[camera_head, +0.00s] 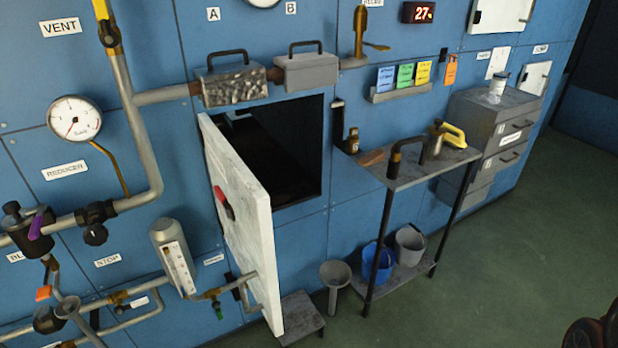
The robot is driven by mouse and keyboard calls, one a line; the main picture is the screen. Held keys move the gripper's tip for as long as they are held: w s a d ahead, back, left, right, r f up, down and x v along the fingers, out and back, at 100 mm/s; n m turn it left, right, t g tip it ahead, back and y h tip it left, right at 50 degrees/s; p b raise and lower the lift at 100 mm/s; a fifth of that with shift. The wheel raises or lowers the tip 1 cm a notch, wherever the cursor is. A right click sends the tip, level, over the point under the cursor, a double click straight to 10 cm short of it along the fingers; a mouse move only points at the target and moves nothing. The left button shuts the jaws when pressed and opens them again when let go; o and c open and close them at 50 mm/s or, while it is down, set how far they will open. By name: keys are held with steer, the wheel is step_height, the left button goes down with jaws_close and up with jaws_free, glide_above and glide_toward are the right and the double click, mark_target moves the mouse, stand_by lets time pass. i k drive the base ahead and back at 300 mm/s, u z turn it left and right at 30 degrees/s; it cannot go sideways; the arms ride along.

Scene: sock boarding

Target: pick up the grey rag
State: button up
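I cannot make out a grey rag for certain. The left box (234,86) under the letter A has a mottled, crumpled-looking grey face, unlike the smooth box (306,73) under B; I cannot tell whether cloth covers it. A grey bucket (410,245) and a blue bucket (378,263) stand on the lower shelf of the small table, their contents hidden or unclear. My gripper's fingers are not in view.
A white door (240,220) stands open beside a dark opening (285,150) in the blue wall. The small table (425,168) holds tools and a yellow-handled item. Grey drawers (492,130) stand behind it. Pipes fill the left.

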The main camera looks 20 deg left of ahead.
mark_target(491, 98)
steer(key=z, duration=0.65)
steer(key=i, duration=2.55)
steer(key=u, duration=1.45)
steer(key=i, duration=0.55)
steer(key=u, duration=0.55)
